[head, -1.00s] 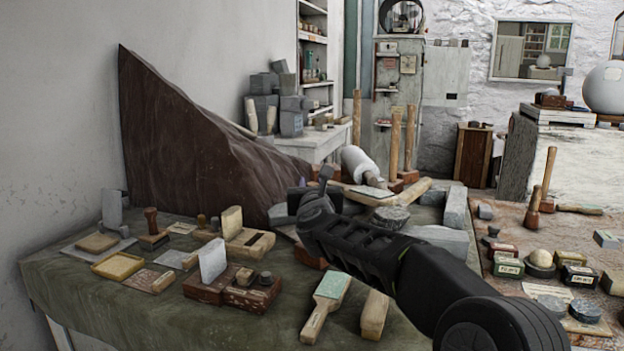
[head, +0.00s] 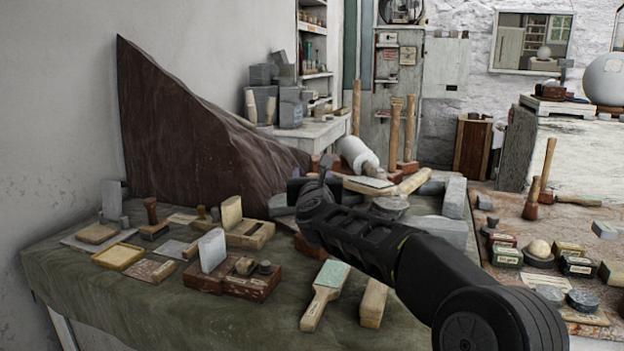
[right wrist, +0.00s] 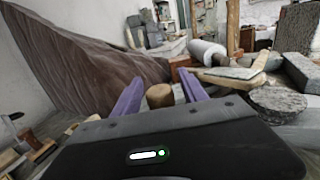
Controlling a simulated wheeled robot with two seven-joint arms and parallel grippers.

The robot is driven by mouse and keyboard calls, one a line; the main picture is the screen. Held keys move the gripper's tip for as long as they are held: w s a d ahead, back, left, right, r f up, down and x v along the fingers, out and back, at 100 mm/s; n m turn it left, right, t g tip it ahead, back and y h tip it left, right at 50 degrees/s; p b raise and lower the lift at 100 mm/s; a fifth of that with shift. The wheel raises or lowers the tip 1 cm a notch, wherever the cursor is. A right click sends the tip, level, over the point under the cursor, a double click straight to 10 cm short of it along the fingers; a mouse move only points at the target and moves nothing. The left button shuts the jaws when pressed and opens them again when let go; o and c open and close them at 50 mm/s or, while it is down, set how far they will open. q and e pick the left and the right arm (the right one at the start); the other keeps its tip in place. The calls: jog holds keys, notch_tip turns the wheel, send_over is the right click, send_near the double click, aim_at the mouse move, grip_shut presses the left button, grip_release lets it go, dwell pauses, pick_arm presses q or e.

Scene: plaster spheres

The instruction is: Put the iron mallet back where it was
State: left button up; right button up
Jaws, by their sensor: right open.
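My right gripper (head: 300,187) reaches over the rear of the green-covered bench, near the foot of a brown sloping mass. In the right wrist view its two purple fingers (right wrist: 160,80) are apart, with a short round wooden end (right wrist: 160,95) between them. I cannot tell whether this belongs to the iron mallet. Several long wooden handles, one of them here (head: 395,135), stand upright behind the gripper. A pale cylinder (head: 355,152) lies tilted beside them and also shows in the wrist view (right wrist: 207,52). No iron head can be made out for certain. My left gripper is out of view.
The brown sloping mass (head: 190,130) stands close on the left. Grey blocks (head: 454,197) and a round stone disc (right wrist: 278,100) lie right of the gripper. Wooden tools and small boxes (head: 232,278) crowd the bench front. A second table (head: 520,230) stands at right.

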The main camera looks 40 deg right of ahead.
jog(key=shift+r, duration=0.1)
jog(key=b+v, duration=0.1)
jog(key=v, duration=1.1)
